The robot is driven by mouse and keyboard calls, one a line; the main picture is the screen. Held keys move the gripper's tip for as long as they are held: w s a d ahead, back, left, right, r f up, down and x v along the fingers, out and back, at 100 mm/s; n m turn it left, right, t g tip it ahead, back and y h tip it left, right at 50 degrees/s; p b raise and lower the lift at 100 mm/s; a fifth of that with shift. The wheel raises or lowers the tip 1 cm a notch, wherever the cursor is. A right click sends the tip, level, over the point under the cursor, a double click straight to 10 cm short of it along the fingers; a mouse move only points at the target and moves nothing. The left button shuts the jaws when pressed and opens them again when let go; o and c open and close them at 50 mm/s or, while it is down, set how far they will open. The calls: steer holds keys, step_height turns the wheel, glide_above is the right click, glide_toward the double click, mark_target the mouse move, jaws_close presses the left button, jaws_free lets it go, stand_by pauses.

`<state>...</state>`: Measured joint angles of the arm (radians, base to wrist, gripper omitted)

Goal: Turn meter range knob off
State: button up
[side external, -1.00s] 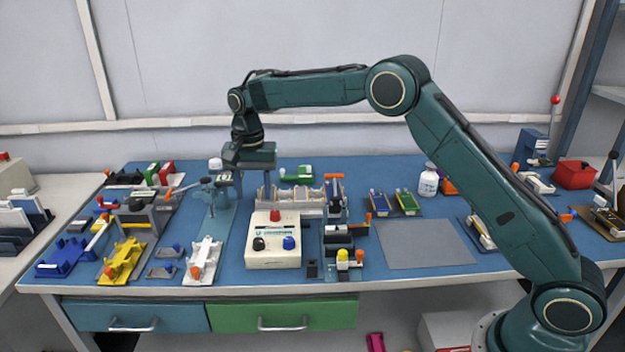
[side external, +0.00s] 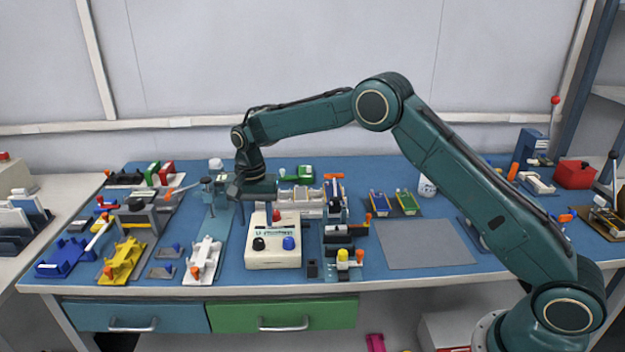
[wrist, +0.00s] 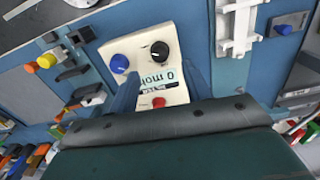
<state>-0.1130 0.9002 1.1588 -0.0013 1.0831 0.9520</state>
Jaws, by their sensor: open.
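The meter (side external: 272,255) is a cream box with a display, a black knob (side external: 259,244), a blue knob (side external: 289,243) and a red knob or button (side external: 276,215). I cannot tell from labels which knob sets the range. In the wrist view, the black knob (wrist: 160,49) has a white pointer mark, with the blue knob (wrist: 119,63) left of it and the red one (wrist: 158,102) nearer my gripper.
A white fixture (side external: 204,260) stands left of the meter. A black and yellow fixture (side external: 343,258) stands to its right. A cream rack (side external: 305,203) is close behind. A bare grey mat (side external: 425,244) lies farther right.

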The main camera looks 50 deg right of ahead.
mark_target(258, 240)
steer(key=shift+f, duration=3.2)
steer(key=c, duration=1)
